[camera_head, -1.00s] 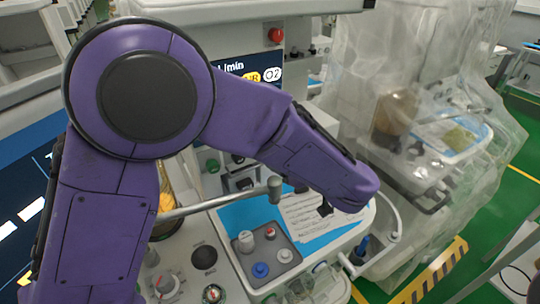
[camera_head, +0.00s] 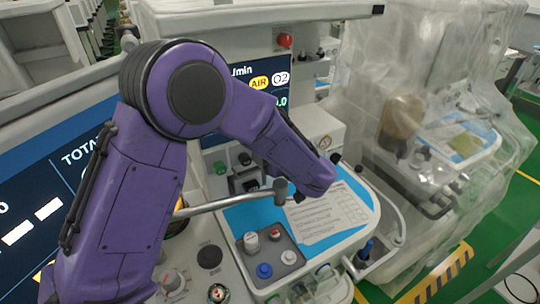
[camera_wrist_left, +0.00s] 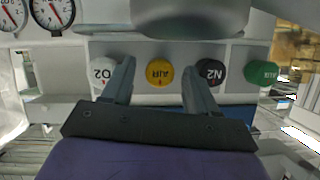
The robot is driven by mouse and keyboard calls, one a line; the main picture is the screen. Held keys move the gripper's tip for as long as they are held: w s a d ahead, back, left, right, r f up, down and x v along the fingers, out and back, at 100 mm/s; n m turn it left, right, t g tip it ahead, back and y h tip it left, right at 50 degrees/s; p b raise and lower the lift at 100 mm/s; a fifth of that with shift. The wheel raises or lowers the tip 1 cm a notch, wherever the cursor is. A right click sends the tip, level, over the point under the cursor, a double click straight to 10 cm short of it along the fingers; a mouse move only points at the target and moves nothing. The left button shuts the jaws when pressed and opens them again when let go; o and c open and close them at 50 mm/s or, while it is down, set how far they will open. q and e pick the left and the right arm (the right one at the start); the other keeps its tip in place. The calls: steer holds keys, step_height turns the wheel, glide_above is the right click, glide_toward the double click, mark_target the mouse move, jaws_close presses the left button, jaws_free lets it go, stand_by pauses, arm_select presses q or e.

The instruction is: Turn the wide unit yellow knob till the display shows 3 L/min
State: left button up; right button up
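The yellow AIR knob (camera_wrist_left: 159,72) shows upside down in the left wrist view, in a row on a pale panel. My left gripper (camera_wrist_left: 160,80) is open there, its two fingers apart on either side of the yellow knob in the picture. Whether they touch it cannot be told. In the head view my purple left arm covers the middle, and the yellow knob does not show. A dark display (camera_head: 281,91) behind the arm shows L/min, a yellow AIR label and a white O2 label. Its digits are partly hidden; ".0" shows at its edge. My right gripper is not in view.
Beside the yellow knob are a white O2 knob (camera_wrist_left: 103,71), a black N2 knob (camera_wrist_left: 208,72) and a green AUX knob (camera_wrist_left: 260,74). Gauges (camera_wrist_left: 52,12) sit near. A larger display (camera_head: 75,170) is at left. A plastic-covered cart (camera_head: 425,120) stands at right.

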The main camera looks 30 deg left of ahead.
arm_select(q)
steer(key=c, duration=0.9)
steer(key=shift+s+a+f+n+t+h+b, duration=0.15)
steer(key=shift+n+t+h+b, duration=0.4)
steer(key=shift+n, duration=0.55)
steer(key=shift+s+d+n+t+h+b, duration=0.1)
steer(key=shift+n+t+h, duration=0.15)
steer(key=shift+n+t, duration=0.7)
steer(key=shift+c, duration=0.2)
steer(key=shift+a+n, duration=0.1)
steer(key=shift+n, duration=0.25)
steer(key=o, duration=1)
steer(key=shift+o, duration=0.2)
